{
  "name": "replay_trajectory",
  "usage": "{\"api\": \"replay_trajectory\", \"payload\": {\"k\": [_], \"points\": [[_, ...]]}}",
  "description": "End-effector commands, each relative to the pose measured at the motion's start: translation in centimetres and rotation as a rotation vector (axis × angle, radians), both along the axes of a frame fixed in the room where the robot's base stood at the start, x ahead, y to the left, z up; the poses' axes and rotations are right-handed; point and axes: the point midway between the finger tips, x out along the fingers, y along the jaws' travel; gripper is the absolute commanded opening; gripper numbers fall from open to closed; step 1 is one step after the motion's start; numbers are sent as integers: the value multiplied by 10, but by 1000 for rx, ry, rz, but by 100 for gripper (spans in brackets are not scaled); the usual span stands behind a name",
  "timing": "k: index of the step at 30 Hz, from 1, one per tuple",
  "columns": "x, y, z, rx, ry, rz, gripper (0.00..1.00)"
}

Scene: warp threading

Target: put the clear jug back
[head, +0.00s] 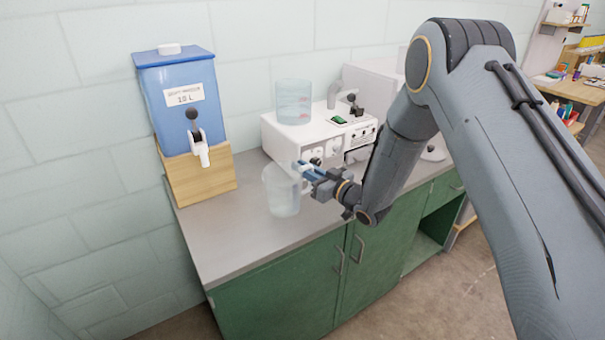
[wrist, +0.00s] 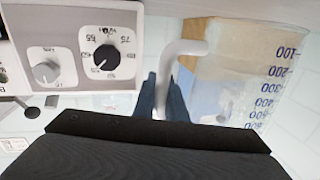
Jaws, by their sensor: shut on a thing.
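The clear jug (head: 281,192) is upright at the counter's front, right of the blue dispenser. I cannot tell whether its base touches the counter. My gripper (head: 304,170) comes from the right and is shut on the jug's handle. In the wrist view the fingers (wrist: 166,98) close on the pale handle (wrist: 184,48), and the jug wall (wrist: 262,75) with blue volume marks shows at the right, upside down. I cannot tell whether the jug holds liquid.
The blue dispenser (head: 175,95) with a white tap stands on a wooden block (head: 200,180). A white machine (head: 290,140) with knobs and a clear tank (head: 294,100) on top stands behind the jug. The grey counter (head: 225,235) is clear at the front left.

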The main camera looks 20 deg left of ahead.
Motion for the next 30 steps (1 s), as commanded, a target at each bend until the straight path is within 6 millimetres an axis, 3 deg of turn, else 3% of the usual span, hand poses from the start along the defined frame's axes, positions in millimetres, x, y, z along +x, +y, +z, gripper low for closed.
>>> {"api": "replay_trajectory", "payload": {"k": [6, 20, 21, 23, 30], "points": [[0, 0, -20, 1, 0, 0, 0], [1, 0, -26, 2, -1, 0, 0], [0, 0, -26, 0, 0, 0, 18], [0, 0, -26, 0, 0, 0, 28], [0, 0, -26, 0, 0, 0, 30]]}}
